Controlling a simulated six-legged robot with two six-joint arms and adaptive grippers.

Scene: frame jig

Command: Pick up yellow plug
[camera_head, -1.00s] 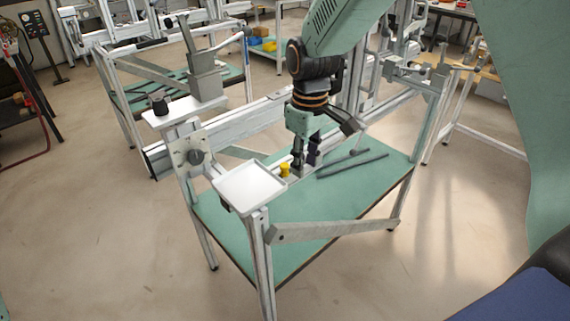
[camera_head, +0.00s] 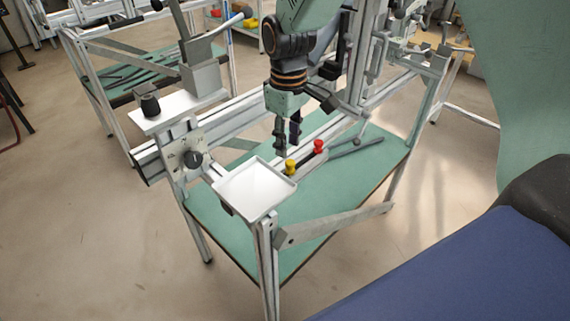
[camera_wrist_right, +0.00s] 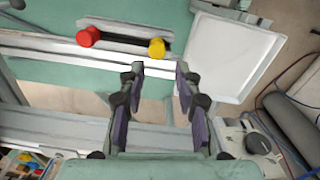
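The yellow plug (camera_head: 291,167) stands at the near end of a narrow strip on the green bench, by the white tray; it also shows in the right wrist view (camera_wrist_right: 157,48). A red plug (camera_head: 318,146) stands at the strip's other end; it also shows in the wrist view (camera_wrist_right: 88,37). My right gripper (camera_head: 288,145) points down just behind the yellow plug. In the wrist view its fingers (camera_wrist_right: 159,72) are spread with nothing between them, and the yellow plug lies just beyond the tips, apart from them. My left gripper is not in view.
The white tray (camera_head: 256,184) sits at the bench's near corner. Metal frame rails (camera_head: 238,121) run behind my right gripper. Dark rods (camera_head: 355,147) lie right of the plugs. A grey clamp on a white plate (camera_head: 170,116) stands left. The green bench top (camera_head: 330,185) is clear in front.

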